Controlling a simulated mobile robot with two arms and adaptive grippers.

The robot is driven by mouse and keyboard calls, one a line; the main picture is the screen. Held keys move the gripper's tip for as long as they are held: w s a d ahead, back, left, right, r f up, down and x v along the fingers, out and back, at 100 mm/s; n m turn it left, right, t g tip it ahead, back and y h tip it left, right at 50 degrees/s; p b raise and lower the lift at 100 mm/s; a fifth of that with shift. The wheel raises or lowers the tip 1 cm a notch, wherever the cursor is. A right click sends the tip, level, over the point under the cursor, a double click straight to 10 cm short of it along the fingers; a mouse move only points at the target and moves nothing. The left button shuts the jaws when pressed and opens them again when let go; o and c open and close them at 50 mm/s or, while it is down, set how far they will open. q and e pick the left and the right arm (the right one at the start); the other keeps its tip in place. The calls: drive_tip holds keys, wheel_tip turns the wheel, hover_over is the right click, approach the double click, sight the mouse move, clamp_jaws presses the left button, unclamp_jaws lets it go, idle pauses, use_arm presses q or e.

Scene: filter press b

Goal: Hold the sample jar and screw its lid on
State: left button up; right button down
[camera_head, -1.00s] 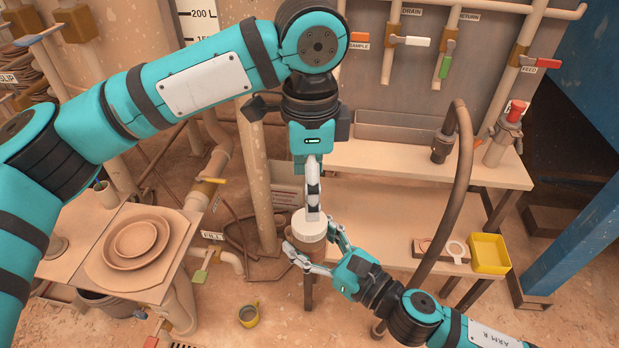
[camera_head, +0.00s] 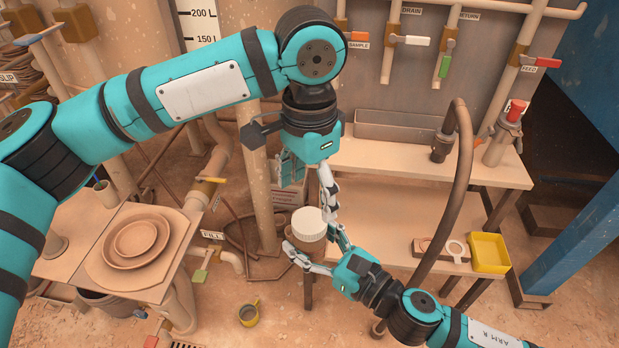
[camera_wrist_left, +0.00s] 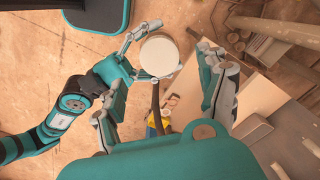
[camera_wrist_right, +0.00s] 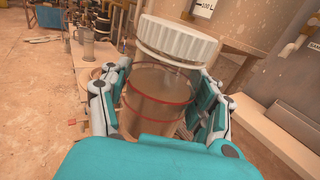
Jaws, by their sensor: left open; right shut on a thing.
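The sample jar (camera_wrist_right: 155,98) is a brownish see-through cylinder with red rings. It stands upright between the fingers of my right gripper (camera_wrist_right: 160,92), which is shut on it. The white ribbed lid (camera_wrist_right: 178,40) sits on the jar's mouth; I cannot tell how tightly. In the head view the lid (camera_head: 308,222) hides part of the jar, and my right gripper (camera_head: 318,250) reaches it from the lower right. My left gripper (camera_head: 308,186) is open and empty, just above the lid and apart from it. In the left wrist view the lid (camera_wrist_left: 159,55) shows as a plain white disc.
A bench (camera_head: 400,215) with a yellow tray (camera_head: 489,253) stands at right, behind a curved brown hose (camera_head: 463,180). A small table with round plates (camera_head: 136,240) is at left. Pipes and valves line the back.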

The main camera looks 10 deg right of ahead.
sight(310, 220)
use_arm(q)
drive_tip(key=shift+f, duration=3.1)
drive_tip(key=c, duration=1.2)
drive_tip(key=m, duration=0.4)
drive_tip(key=shift+m, duration=0.4)
drive_tip(key=shift+c, duration=0.2)
drive_tip(key=o, duration=1.3)
drive_tip(key=shift+r, duration=0.15)
drive_tip(key=shift+r, duration=2.15)
drive_tip(key=shift+c, duration=0.3)
